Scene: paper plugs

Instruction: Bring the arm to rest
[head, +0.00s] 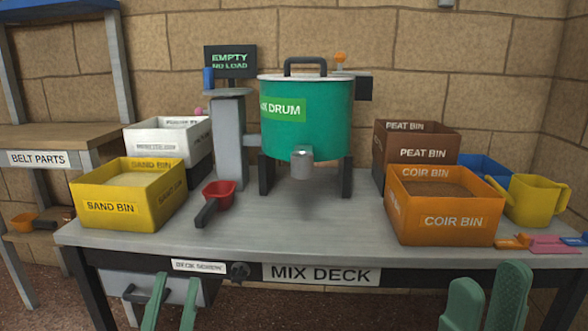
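My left gripper (176,281) shows at the bottom left as two green fingers with a gap between them. It is open and nothing shows between its fingers. It is in front of the drawer under the mix deck (330,225). My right gripper (490,279) shows at the bottom right, also as two green fingers set apart, open and empty. It is in front of the deck's right front edge, below the orange coir bin (442,225). The rest of both arms is out of view.
A green drum (325,125) with a grey lid stands mid-deck. A yellow sand bin (120,215), white bin (165,155), red scoop (220,193), brown peat bin (430,155) and yellow jug (535,203) surround it. The deck's front middle is clear.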

